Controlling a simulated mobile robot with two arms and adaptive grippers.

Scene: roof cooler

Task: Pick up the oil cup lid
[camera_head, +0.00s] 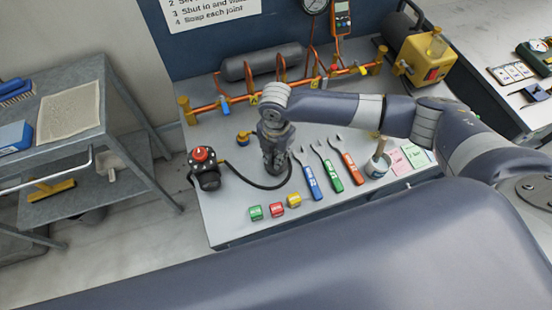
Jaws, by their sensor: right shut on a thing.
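My right gripper (275,170) points down over the left middle part of the grey bench (225,212). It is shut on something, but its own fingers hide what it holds. I cannot make out the oil cup lid anywhere else. A black device with a red knob (203,158) stands to the left of the gripper. A black hose (240,177) runs from it and passes close to the fingertips; I cannot tell whether they touch. My left gripper is out of view.
Red, green and yellow tags (276,209) and colour-handled wrenches (329,170) lie near the gripper. A cup with a brush (377,167) stands to the right. Copper pipework (220,103) and a grey cylinder (265,62) line the back. A shelf cart (110,128) stands left.

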